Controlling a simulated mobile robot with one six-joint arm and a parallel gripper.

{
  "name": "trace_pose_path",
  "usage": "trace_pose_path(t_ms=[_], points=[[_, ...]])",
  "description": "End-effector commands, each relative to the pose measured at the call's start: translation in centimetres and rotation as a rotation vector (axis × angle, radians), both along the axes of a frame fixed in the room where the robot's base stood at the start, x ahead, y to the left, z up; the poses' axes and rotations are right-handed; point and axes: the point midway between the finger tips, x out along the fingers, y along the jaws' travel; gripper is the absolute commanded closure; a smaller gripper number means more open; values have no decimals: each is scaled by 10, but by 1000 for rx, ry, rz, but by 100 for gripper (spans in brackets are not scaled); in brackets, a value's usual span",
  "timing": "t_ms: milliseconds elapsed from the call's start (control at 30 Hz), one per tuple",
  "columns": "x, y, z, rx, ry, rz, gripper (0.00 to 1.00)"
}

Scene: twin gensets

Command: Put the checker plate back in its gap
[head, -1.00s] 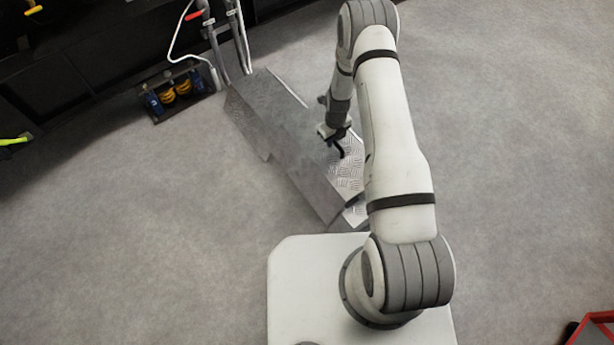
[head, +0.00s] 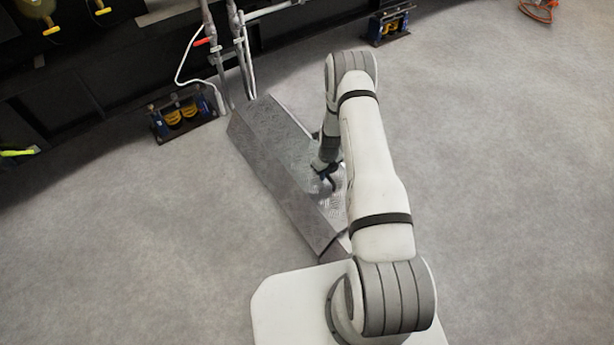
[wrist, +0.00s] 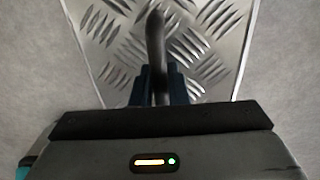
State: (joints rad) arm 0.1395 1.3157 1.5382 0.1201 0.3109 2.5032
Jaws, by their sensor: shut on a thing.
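The checker plate (wrist: 210,45) is a bright metal tread plate with raised bars; it fills the upper middle of the wrist view. A dark bar-like handle (wrist: 155,40) stands up from it, between my gripper's fingers (wrist: 157,88). My gripper is shut on this handle. In the head view my gripper (head: 328,180) is over the right side of a long raised tread-plate cover (head: 275,140). The held plate (head: 337,200) shows there beside and below the gripper, partly hidden by my arm. I cannot make out its edges, or whether it sits in the gap.
Upright pipes (head: 240,60) with a white hose stand at the cover's far end. A blue and yellow spring mount (head: 183,115) is left of it, another (head: 388,24) at the far right. A dark frame (head: 80,100) runs along the back. Grey floor lies open both sides.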

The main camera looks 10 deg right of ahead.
Motion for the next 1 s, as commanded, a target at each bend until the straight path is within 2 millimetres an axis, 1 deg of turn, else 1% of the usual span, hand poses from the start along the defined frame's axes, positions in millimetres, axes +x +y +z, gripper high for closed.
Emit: trace_pose_path(t_ms=[167, 300, 400, 667, 800, 833, 1000], points=[[1, 1, -13, 0, -2, 2, 100], [1, 2, -32, 0, -1, 4, 100], [1, 2, -41, 0, -2, 4, 100], [2, 3, -41, 0, -2, 5, 100], [1, 3, -45, 0, -2, 6, 100], [0, 3, -45, 0, 0, 6, 84], [0, 3, -44, 0, 0, 6, 70]])
